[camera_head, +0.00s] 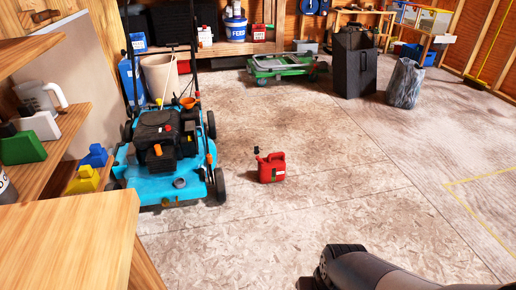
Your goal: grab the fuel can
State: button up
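My gripper cannot be made out at the visible end of the arm, so I see no fingers.
A blue lawn mower (168,150) stands just left of the can. A wooden bench top (70,240) and shelves fill the left side. A green cart (280,66) and a black bin (354,70) stand behind. The floor at right is clear.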

aim_at(272, 169)
jog(key=i+z, duration=0.15)
jog(key=i, duration=1.85)
